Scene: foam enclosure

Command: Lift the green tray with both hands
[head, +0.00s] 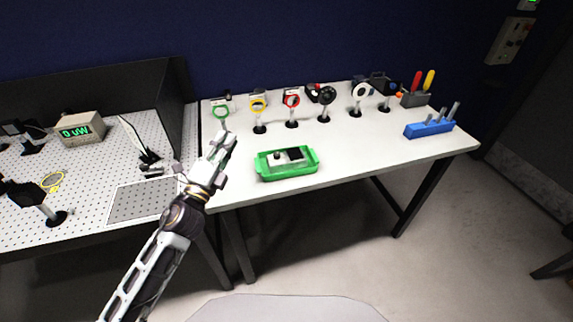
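A green tray (289,174) with raised end handles sits on the white table near its front left part. A small white item (277,159) and a black item (295,154) lie in it. My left gripper (227,143) is at the table's left end, left of the tray and apart from it. Its fingers point up and away from me; they look spread with nothing between them. My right gripper is out of the picture.
A blue holder (429,129) is at the right. A perforated bench (100,200) with instruments adjoins on the left. The white table (375,148) is clear right of the tray.

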